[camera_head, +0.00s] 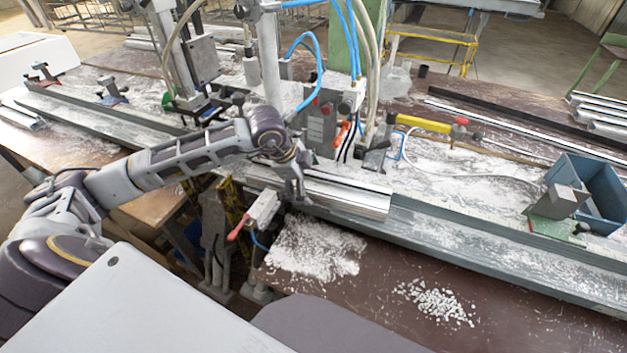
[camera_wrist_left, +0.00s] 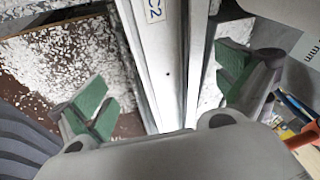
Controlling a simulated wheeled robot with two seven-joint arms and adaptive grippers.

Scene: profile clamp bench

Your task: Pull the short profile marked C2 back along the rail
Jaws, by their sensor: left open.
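The short profile marked C2 (camera_head: 348,200) is a shiny silver bar lying along the grey rail (camera_head: 450,235), near the middle of the head view. In the left wrist view the profile (camera_wrist_left: 165,75) runs down the middle, with its C2 label (camera_wrist_left: 154,11) at the top. My left gripper (camera_head: 297,188) is over the left part of the profile. In the left wrist view my left gripper (camera_wrist_left: 168,85) is open, with one green-padded finger on each side of the profile and gaps between. My right gripper is not in view.
A machine head with blue hoses (camera_head: 325,115) stands just behind the profile. A red-handled clamp (camera_head: 258,215) sits in front of the rail. White chips (camera_head: 310,248) cover part of the bench. A blue bin (camera_head: 600,185) stands at the right. The rail right of the profile is clear.

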